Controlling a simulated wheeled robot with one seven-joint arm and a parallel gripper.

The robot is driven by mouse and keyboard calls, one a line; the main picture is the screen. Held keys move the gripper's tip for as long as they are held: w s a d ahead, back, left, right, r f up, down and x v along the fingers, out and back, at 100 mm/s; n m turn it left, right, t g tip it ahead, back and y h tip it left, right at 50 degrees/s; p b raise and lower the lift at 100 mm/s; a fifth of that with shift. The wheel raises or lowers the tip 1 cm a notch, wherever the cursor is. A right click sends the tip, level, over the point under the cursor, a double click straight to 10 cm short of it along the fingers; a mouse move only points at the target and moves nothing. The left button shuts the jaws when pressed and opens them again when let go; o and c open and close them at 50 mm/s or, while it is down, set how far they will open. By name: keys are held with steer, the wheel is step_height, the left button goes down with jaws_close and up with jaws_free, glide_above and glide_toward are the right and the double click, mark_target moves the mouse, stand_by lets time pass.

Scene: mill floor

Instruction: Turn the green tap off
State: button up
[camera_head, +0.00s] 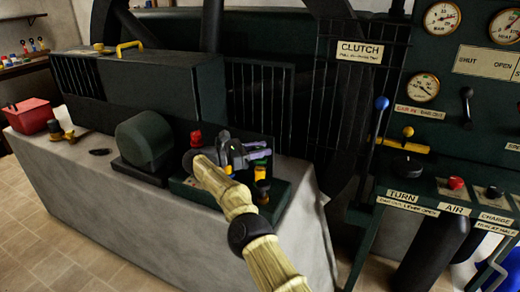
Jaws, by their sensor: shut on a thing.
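A dark green base (282,200) on the grey bench carries a small row of taps. A red tap (196,138) stands at its back left, and a yellow-and-black tap (262,186) stands at its front right. The green tap (261,163) shows as a small green patch between the fingers and the yellow tap, mostly hidden. My gripper (259,150) reaches over the base from the front, its jaws shut on what appears to be the green tap. The tap's handle angle cannot be made out.
A dark rounded motor housing (146,138) stands just left of the base. A red box (29,115) and a yellow-and-black fitting (62,131) sit at the bench's left end. A control panel with gauges (441,18), a blue-knobbed lever (381,104) and a red button (456,183) stands at right.

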stand_by(0.3)
steer(key=o, duration=0.9)
steer(key=shift+r, duration=0.1)
step_height(320, 180, up, 10)
steer(key=p, duration=0.8)
